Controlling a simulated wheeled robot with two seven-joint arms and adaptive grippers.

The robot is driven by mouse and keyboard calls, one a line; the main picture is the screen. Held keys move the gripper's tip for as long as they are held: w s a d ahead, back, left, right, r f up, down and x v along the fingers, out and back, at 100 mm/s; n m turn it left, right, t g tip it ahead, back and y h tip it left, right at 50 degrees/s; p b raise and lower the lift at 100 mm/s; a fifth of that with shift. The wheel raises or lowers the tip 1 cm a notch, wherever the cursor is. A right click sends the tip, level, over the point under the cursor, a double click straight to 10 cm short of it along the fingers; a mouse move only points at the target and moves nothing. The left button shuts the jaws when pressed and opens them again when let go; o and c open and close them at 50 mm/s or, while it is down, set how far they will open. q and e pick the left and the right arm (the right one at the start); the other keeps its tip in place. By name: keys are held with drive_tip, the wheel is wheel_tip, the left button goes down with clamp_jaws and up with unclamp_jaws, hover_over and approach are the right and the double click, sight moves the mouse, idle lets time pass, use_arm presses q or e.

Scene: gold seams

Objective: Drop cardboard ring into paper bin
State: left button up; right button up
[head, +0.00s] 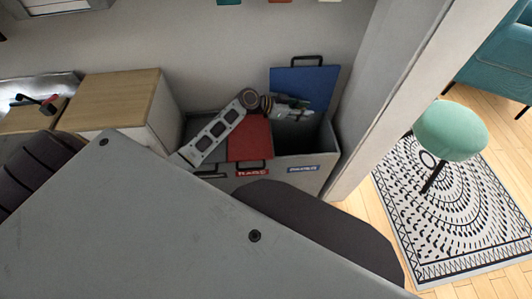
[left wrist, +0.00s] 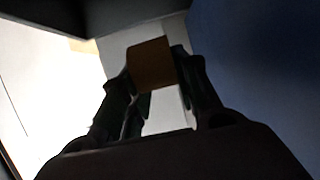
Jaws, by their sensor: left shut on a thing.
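My left gripper (head: 300,110) is over the open compartment of the bin with the blue label, the paper bin (head: 303,168), beside its raised blue lid (head: 305,88). In the left wrist view the fingers of my left gripper (left wrist: 155,82) are shut on a brown cardboard ring (left wrist: 151,63), seen as a squarish brown shape at the fingertips. The ring cannot be made out in the head view. The blue lid (left wrist: 260,70) fills the right of the wrist view. My right gripper is not in view.
A red lid (head: 250,140) covers the compartment labelled RAGS, left of the open one. A wood-topped cabinet (head: 112,98) stands at the left. A wall edge rises just right of the bin. Beyond it are a green stool (head: 450,130) and a patterned rug (head: 455,215).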

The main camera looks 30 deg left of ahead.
use_arm(q)
drive_tip(key=o, duration=0.8)
drive_tip(key=shift+c, duration=0.2)
drive_tip(key=v, duration=1.2)
idle(0.6)
drive_tip(key=shift+s+f, duration=0.1)
drive_tip(key=shift+s, duration=0.05)
